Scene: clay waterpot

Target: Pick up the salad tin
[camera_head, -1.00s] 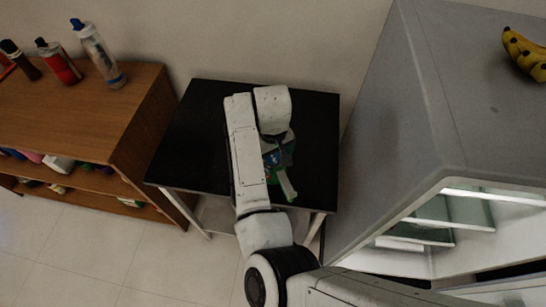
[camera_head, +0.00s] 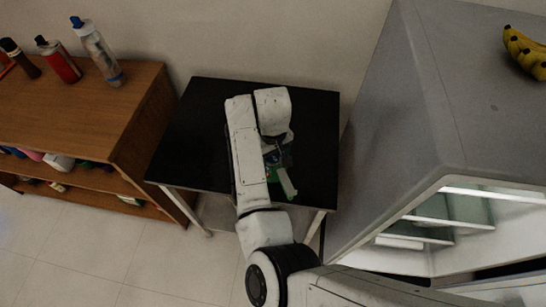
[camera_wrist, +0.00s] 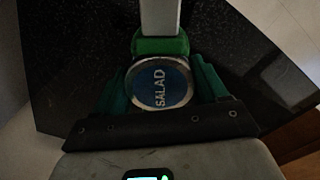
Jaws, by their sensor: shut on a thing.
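The salad tin (camera_wrist: 161,84) shows end-on in the wrist view, with a round metal rim and a blue face lettered "SALAD". My gripper (camera_wrist: 162,92) has its green fingers on both sides of the tin and is shut on it. In the head view my gripper (camera_head: 277,156) is over the middle of the black table; my arm hides most of the tin there. I cannot tell whether the tin touches the table.
The tin is at the black table (camera_head: 190,130). A pale bar with a green end (camera_head: 287,184) lies close by. A wooden shelf (camera_head: 110,120) with bottles stands left. A grey cabinet (camera_head: 400,110) with bananas (camera_head: 525,52) stands right.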

